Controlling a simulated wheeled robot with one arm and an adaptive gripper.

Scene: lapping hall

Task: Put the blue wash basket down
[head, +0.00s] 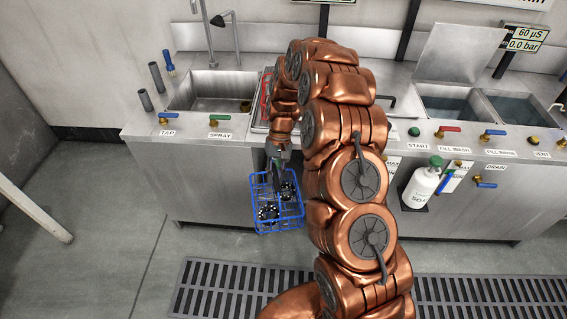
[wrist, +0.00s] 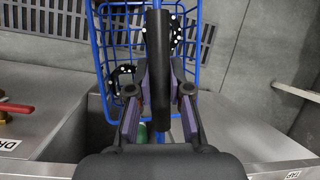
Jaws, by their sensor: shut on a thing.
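The blue wash basket (head: 279,231) is an open wire basket with several small black parts with white dots (head: 268,212) in it. It hangs in front of the counter's front face, and its wire wall fills the upper middle of the wrist view (wrist: 195,45). In the wrist view the two fingers (wrist: 158,100) press on the handle from both sides. Whether the basket's underside touches anything is unclear.
The steel counter (head: 190,152) has a sink (head: 215,92) at left, a red-edged tray (head: 264,100) behind my arm, and water tanks (head: 447,110) at right. A white soap bottle (head: 421,187) stands at the front. A floor grate (head: 225,285) runs below.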

